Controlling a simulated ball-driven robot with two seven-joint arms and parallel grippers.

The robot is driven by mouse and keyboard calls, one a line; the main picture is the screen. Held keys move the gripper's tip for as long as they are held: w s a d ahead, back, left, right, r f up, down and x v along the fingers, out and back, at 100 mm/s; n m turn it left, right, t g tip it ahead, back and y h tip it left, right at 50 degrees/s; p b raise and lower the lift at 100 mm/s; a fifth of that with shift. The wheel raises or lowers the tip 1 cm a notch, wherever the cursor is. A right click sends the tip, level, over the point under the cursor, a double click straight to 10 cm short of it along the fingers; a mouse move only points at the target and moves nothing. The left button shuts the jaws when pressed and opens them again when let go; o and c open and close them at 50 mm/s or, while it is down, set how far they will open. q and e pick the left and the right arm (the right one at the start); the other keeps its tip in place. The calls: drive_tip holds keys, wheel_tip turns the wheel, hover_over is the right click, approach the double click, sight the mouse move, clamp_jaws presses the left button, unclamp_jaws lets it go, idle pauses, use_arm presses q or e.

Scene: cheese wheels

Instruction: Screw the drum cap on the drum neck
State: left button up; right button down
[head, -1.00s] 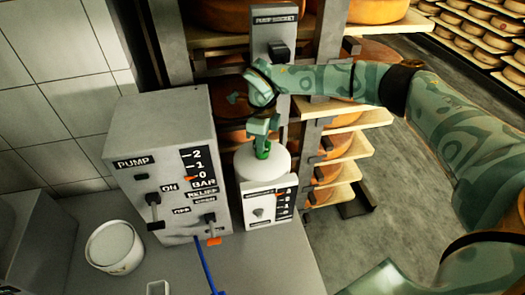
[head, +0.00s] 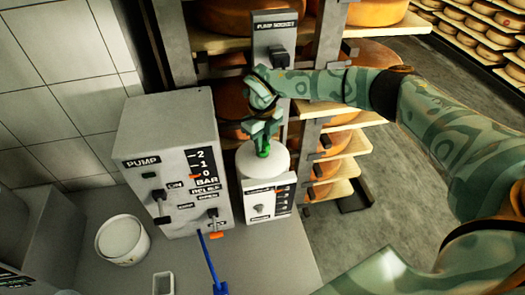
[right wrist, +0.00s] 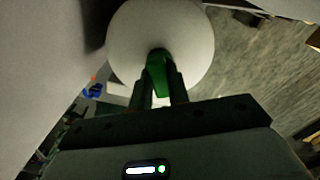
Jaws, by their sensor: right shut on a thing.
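The white drum (head: 276,163) stands upright right of the pump box in the head view. Its pale round top (right wrist: 197,35) fills the upper middle of the right wrist view. My right gripper (head: 263,146) points down over the middle of the drum. Its two fingers (right wrist: 160,82) are shut on a small green piece, which I take to be the drum cap (right wrist: 157,72). The green cap (head: 263,152) sits at the drum top's centre. The neck is hidden beneath the cap and fingers, so I cannot tell how the threads meet. My left gripper is out of view.
The grey pump box (head: 165,135) with levers and a bar scale stands close left of the drum. A white tub (head: 122,240) and a blue item (head: 212,268) are nearer. Cheese shelves (head: 340,115) stand behind.

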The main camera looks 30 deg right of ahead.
drive_tip(key=c, duration=1.3)
unclamp_jaws()
drive_tip(key=shift+o, duration=0.2)
drive_tip(key=shift+r, duration=0.1)
wheel_tip(320, 180, up, 7)
drive_tip(key=shift+r+p, duration=0.1)
drive_tip(key=shift+p, duration=0.45)
drive_tip(key=shift+c, duration=0.3)
